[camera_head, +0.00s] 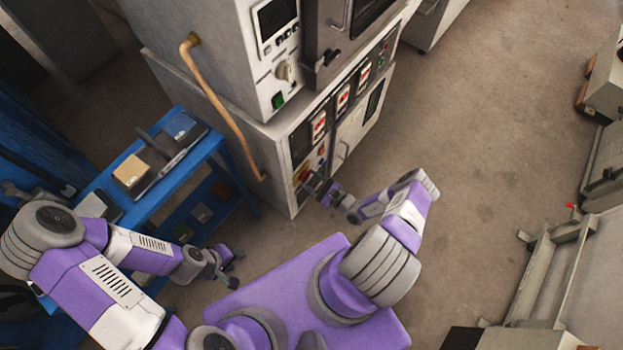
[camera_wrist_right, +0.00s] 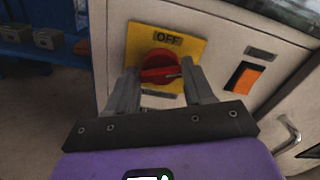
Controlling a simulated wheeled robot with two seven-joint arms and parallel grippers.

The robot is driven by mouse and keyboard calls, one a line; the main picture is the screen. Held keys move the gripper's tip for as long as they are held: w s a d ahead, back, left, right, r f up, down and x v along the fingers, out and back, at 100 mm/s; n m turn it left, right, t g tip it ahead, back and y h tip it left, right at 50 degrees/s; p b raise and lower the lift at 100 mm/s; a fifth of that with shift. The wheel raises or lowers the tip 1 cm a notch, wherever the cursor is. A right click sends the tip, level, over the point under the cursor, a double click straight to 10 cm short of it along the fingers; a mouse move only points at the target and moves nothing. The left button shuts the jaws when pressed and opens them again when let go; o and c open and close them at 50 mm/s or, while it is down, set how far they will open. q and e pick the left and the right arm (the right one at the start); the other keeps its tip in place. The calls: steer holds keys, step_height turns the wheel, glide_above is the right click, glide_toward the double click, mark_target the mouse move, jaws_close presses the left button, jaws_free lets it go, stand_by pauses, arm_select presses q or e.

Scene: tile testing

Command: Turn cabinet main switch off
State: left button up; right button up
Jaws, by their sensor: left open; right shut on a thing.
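The main switch is a red rotary knob (camera_wrist_right: 158,66) on a yellow plate (camera_wrist_right: 192,47) marked OFF at its top, in the right wrist view. The knob's grip bar looks roughly level, with its pointer toward the right. In the head view the switch (camera_head: 304,175) shows small on the low front of the cabinet (camera_head: 283,150). My right gripper (camera_wrist_right: 160,78) is shut on the knob, one finger on each side; it also shows in the head view (camera_head: 323,192). My left gripper (camera_head: 231,268) is open and empty, low over the floor, away from the cabinet.
An orange rocker switch (camera_wrist_right: 243,77) and a metal handle (camera_wrist_right: 288,135) are right of the knob. A blue table (camera_head: 205,150) with boxes stands left of the cabinet. A tan pipe (camera_head: 222,108) runs down the cabinet's side.

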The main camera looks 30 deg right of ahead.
steer(key=n+p, duration=0.2)
steer(key=n, duration=0.5)
steer(key=shift+s+a+p, duration=0.1)
steer(key=shift+p, duration=0.2)
steer(key=n+p, duration=0.1)
steer(key=n, duration=0.5)
steer(key=shift+f+p, duration=0.2)
steer(key=shift+p, duration=0.2)
steer(key=o, duration=1)
steer(key=shift+o, duration=0.2)
steer(key=p+v, duration=0.1)
steer(key=v, duration=0.6)
steer(key=shift+s, duration=0.3)
steer(key=shift+n, duration=0.3)
